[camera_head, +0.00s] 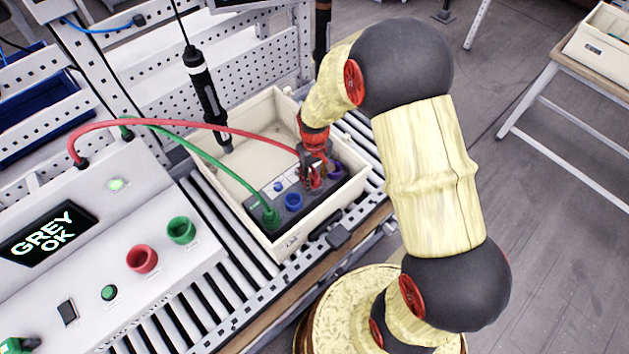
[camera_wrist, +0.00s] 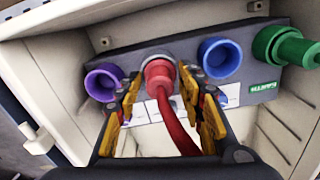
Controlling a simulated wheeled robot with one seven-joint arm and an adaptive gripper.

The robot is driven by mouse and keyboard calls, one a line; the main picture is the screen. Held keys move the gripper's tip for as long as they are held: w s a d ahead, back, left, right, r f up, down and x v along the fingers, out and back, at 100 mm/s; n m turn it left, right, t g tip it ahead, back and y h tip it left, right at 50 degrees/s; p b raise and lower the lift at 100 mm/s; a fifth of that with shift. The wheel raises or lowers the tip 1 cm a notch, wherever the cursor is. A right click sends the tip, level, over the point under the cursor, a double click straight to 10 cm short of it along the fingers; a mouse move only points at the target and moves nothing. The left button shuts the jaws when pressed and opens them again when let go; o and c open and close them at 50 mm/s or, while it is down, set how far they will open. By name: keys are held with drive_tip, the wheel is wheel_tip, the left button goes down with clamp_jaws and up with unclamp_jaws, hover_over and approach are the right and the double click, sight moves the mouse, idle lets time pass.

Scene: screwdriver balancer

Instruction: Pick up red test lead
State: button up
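The red test lead (camera_head: 185,122) arcs from the white tester on the left to the grey socket panel (camera_head: 262,200) in the cream crate. In the wrist view its red plug (camera_wrist: 159,74) sits at the panel's red position, and its cable runs back between my fingers. My gripper (camera_head: 316,172) is down at the panel; in the wrist view its yellow-and-black fingers (camera_wrist: 160,84) straddle the plug. They stand apart, with a narrow gap visible beside the plug. Firm contact does not show. The head view partly hides the plug behind my gripper.
A green lead (camera_head: 195,152) is plugged into the panel beside a blue socket (camera_head: 292,201) and a purple socket (camera_wrist: 102,82). The cream crate (camera_head: 352,160) stands on a roller conveyor. A screwdriver (camera_head: 207,96) hangs over the crate. The tester screen (camera_head: 48,232) reads "GREY OK".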

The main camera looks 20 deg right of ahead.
clamp_jaws()
drive_tip(key=shift+r, duration=0.1)
idle(0.5)
drive_tip(key=shift+r, duration=0.55)
drive_tip(key=s+d+r+p, duration=0.2)
drive_tip(key=s+r, duration=0.9)
drive_tip(key=s, duration=0.3)
drive_tip(key=shift+r, duration=0.35)
